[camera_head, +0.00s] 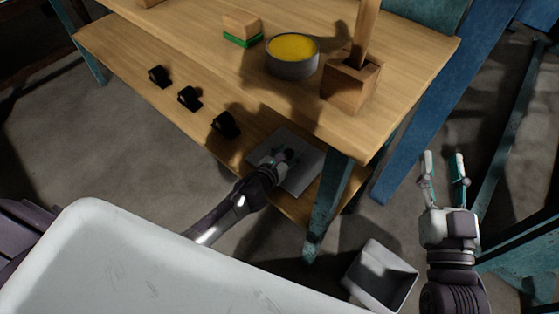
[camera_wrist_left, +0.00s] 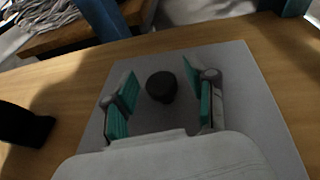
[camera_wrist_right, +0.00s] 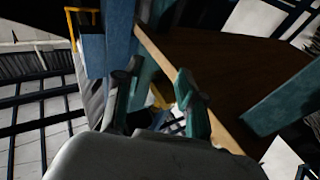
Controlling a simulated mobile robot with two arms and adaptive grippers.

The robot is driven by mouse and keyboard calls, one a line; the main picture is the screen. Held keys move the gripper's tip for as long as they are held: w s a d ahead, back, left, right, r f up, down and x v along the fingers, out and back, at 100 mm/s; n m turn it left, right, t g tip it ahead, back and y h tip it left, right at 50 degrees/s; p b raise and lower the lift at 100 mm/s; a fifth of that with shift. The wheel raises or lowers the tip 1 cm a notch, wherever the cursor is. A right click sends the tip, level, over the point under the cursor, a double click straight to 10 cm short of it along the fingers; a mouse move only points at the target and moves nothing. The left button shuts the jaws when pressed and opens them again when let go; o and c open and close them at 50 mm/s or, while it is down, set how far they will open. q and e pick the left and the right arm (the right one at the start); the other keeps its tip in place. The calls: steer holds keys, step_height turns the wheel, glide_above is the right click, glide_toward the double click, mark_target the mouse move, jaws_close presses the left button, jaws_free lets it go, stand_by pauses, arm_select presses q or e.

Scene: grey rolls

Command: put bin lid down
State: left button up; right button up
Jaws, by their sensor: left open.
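The bin lid (camera_head: 301,181) is a flat grey square plate lying on the lower wooden shelf, near its right end. In the left wrist view the lid (camera_wrist_left: 228,66) has a round black knob (camera_wrist_left: 161,86). My left gripper (camera_head: 284,158) is over the lid. Its fingers are open on either side of the knob, with gaps showing, in the left wrist view (camera_wrist_left: 160,92). A grey open bin (camera_head: 381,277) is on the floor below the shelf. My right gripper (camera_head: 443,168) is open and empty, right of the table; it also shows in the right wrist view (camera_wrist_right: 158,85).
Several black objects (camera_head: 189,98) stand in a row on the lower shelf (camera_head: 130,60). The tabletop holds a grey bowl with yellow contents (camera_head: 292,57), a wooden block (camera_head: 350,86) and a green-and-wood block (camera_head: 241,28). A teal table leg (camera_head: 328,205) stands right of the lid.

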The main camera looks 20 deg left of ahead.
arm_select(q)
steer(key=p+v, duration=0.2)
steer(key=v, duration=0.9)
steer(key=shift+s+r, duration=0.15)
steer(key=shift+s, duration=0.1)
steer(key=shift+s+r, duration=0.2)
steer(key=s+d+r+n, duration=0.1)
steer(key=r+n, duration=0.4)
steer(key=n, duration=0.6)
steer(key=s+d+r+n+g, duration=0.1)
steer(key=s+r+n, duration=0.2)
steer(key=n, duration=0.9)
steer(key=s+d+r+n, duration=0.1)
steer(key=s+r+n, duration=0.2)
steer(key=r+n, duration=0.5)
steer(key=n, duration=0.4)
steer(key=shift+d+r+g, duration=0.2)
steer(key=shift+r+g, duration=0.05)
steer(key=shift+g, duration=0.15)
arm_select(e)
step_height(320, 180, down, 11)
steer(key=s+d+g+h, duration=0.2)
steer(key=g, duration=0.5)
steer(key=shift+s+d+r, duration=0.15)
steer(key=shift+s, duration=0.15)
arm_select(q)
steer(key=shift+w+p, duration=0.1)
steer(key=shift+p, duration=0.2)
